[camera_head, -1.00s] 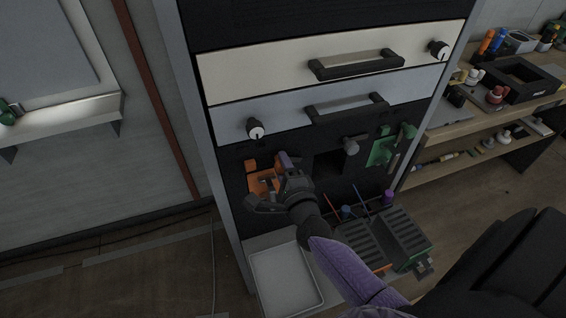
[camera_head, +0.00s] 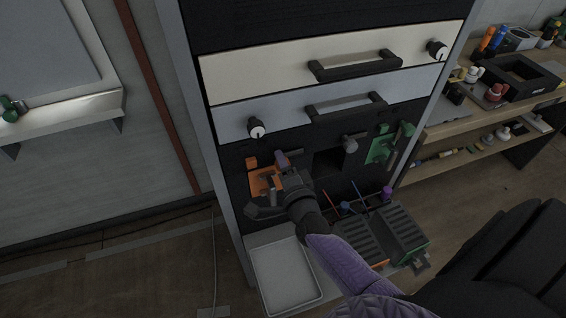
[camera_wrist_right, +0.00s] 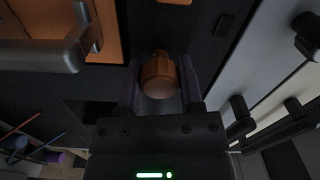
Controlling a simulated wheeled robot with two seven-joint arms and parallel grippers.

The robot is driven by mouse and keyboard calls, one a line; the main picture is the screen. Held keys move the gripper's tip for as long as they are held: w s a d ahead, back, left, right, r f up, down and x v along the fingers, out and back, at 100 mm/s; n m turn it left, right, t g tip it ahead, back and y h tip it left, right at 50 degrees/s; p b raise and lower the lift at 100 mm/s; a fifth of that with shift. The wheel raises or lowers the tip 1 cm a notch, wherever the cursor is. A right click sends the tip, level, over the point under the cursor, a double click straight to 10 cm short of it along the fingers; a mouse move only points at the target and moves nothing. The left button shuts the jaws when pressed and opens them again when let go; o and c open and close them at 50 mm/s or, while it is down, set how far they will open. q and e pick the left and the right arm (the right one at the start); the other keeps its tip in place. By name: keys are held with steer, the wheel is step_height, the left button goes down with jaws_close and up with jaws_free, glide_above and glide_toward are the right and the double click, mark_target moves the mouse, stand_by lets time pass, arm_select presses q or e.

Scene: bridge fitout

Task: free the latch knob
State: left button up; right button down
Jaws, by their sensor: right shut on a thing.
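In the right wrist view my right gripper (camera_wrist_right: 160,84) is shut on a round orange-brown knob (camera_wrist_right: 159,74), with one finger on each side of it. In the head view the gripper (camera_head: 284,172) is at the front of the dark cabinet, just right of the orange plate (camera_head: 260,182), and it hides the held knob. A grey bent bar (camera_wrist_right: 45,56) crosses in front of the orange plate in the wrist view. My left gripper is not in view.
Two handled drawers (camera_head: 335,50) are above. A green fitting (camera_head: 383,150) is on the cabinet's right side. Below are an empty white tray (camera_head: 285,276) and dark slotted racks (camera_head: 400,235) with coloured rods. A cluttered workbench (camera_head: 480,110) stands right.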

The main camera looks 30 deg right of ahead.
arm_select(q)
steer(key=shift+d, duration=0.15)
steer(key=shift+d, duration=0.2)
arm_select(e)
steer(key=shift+c, duration=1.2)
jaws_free()
arm_select(q)
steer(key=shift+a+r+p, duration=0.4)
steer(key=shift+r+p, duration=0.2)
steer(key=shift+p, duration=0.05)
arm_select(e)
steer(key=v, duration=1)
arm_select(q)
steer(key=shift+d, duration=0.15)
